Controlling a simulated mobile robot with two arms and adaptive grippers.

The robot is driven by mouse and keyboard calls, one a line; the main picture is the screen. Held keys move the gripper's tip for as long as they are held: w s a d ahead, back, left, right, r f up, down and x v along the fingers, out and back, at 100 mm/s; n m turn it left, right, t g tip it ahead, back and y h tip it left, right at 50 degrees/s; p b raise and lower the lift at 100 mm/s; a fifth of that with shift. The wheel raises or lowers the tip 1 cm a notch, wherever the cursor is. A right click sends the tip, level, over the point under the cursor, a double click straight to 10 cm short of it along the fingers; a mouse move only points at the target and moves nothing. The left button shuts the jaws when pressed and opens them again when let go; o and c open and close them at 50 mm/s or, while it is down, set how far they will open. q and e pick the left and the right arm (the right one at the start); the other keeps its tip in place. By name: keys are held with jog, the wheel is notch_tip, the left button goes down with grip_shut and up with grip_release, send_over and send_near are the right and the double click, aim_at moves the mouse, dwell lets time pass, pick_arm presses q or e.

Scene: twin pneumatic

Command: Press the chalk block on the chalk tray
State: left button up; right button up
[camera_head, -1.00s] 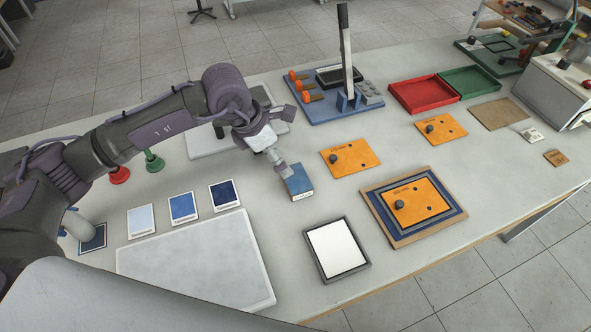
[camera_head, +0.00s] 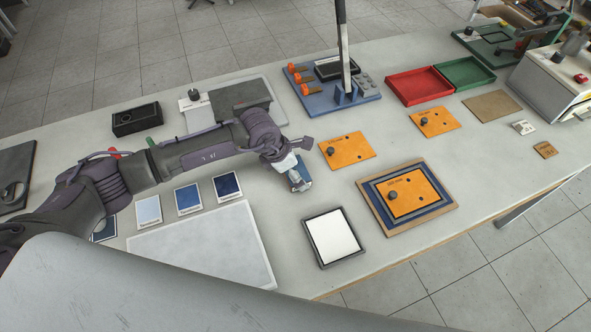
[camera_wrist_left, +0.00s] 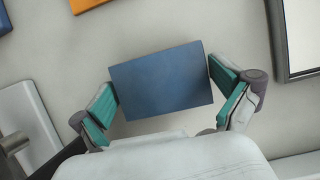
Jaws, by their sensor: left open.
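A blue-topped block (camera_wrist_left: 160,82), which I take as the chalk block, sits on the table. In the head view it (camera_head: 296,177) is mostly hidden under my left gripper (camera_head: 299,180). In the left wrist view my left gripper (camera_wrist_left: 163,88) is open, its green-padded fingers on either side of the block, close to its left and right sides. I cannot tell whether they touch it. A dark-framed tray with a white surface (camera_head: 333,238), seemingly the chalk tray, lies to the right and nearer. Its edge (camera_wrist_left: 280,45) shows at the wrist view's right. My right gripper is not in view.
A wooden-framed board with an orange plate (camera_head: 448,222) lies right of the tray. Another orange plate (camera_head: 346,150) is right of the gripper. A large pale slab (camera_head: 200,248) and blue cards lie left. A blue stand with a tall post (camera_head: 343,60) rises behind.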

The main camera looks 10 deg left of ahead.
aim_at(301, 168)
pick_arm(q)
jog(key=c, duration=0.9)
jog(key=shift+o, duration=0.2)
jog(key=shift+r, duration=0.1)
jog(key=shift+w+r+b, duration=0.1)
jog(key=shift+r+b, duration=0.35)
jog(key=shift+r, duration=0.15)
notch_tip(301, 168, up, 3)
jog(key=shift+f+b, duration=0.15)
jog(key=shift+b, duration=0.65)
jog(key=s+d+r+b, duration=0.3)
jog(key=s+d+r, duration=0.4)
jog(key=s, duration=0.2)
jog(key=shift+s+b, duration=0.2)
jog(key=shift+b, duration=0.1)
